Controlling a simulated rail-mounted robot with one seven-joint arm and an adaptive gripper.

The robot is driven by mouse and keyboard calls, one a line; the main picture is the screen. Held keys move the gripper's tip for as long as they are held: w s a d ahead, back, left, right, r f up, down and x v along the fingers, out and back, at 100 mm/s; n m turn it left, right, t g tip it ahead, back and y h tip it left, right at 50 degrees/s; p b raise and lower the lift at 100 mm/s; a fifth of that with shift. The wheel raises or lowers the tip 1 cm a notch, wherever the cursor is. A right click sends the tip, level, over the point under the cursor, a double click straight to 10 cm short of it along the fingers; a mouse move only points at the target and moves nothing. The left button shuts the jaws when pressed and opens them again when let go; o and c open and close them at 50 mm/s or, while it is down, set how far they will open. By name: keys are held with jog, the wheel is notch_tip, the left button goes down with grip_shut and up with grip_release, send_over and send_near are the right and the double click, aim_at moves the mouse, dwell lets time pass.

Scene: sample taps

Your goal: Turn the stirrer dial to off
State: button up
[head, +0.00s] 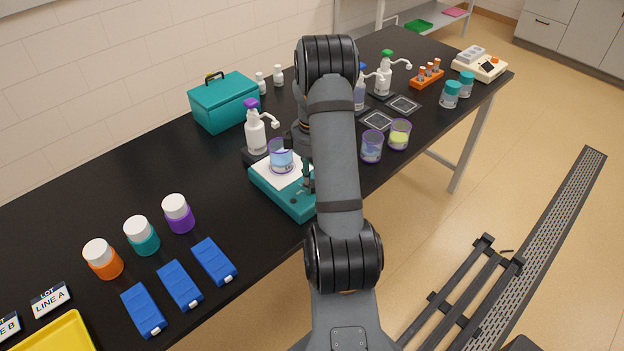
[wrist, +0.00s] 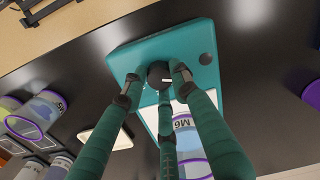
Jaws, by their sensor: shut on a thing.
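The stirrer (head: 287,199) is a teal box with a white top plate, standing near the table's front edge; its teal body fills the middle of the wrist view (wrist: 190,45). A purple-rimmed beaker (head: 281,157) with blue liquid stands on the plate. The black stirrer dial (wrist: 157,73) shows between my fingertips, with a small white mark on its right side. My gripper (wrist: 155,85) is shut on the dial, its fingers around it. In the head view my arm hides the dial and part of the stirrer's right end.
A white pump bottle with a purple cap (head: 255,133) stands behind the stirrer. Two purple-rimmed beakers (head: 371,147) stand to its right. A teal case (head: 224,104) is behind. Blue racks (head: 180,285) and lidded jars (head: 142,236) are at left. Bare table lies between jars and stirrer.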

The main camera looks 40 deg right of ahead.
jog(key=o, duration=1.2)
jog(key=shift+c, duration=0.2)
notch_tip(320, 180, up, 12)
notch_tip(320, 180, down, 12)
jog(key=shift+f, duration=0.1)
dwell(0.4)
